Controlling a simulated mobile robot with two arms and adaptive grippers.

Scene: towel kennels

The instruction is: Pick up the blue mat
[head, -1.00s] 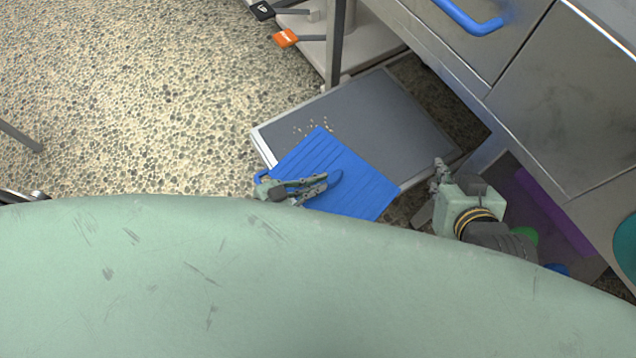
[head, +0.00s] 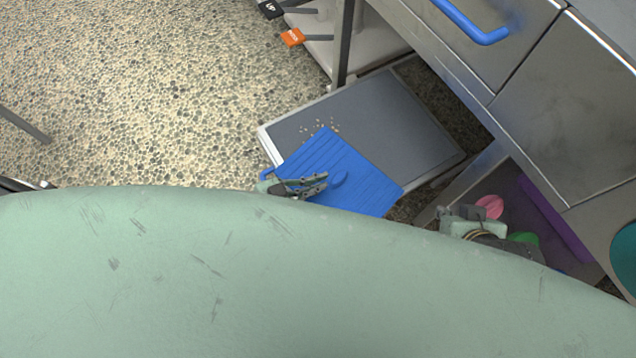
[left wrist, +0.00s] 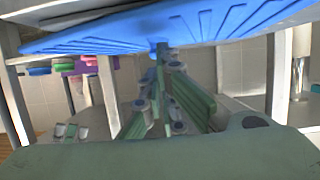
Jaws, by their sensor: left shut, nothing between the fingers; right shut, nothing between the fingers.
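The blue mat (head: 347,166) is a ribbed rectangular sheet with an oval slot, over the near part of the grey platform in the head view. In the left wrist view the blue mat (left wrist: 190,22) spans the top of the picture, beyond my fingertips. My left gripper (head: 326,181) is shut and empty, its fingers overlapping the mat's near left part in the head view; the left wrist view shows its fingertips (left wrist: 160,50) at the mat's edge. Whether they touch it is unclear. My right gripper (head: 441,212) is shut and empty, right of the mat, partly hidden by my green body.
The grey platform (head: 425,128) with a pale rim has crumbs (head: 320,127) on it. A metal cabinet with a blue handle (head: 470,22) stands at the right. An open drawer there holds a pink item (head: 489,206) and a purple item (head: 553,215).

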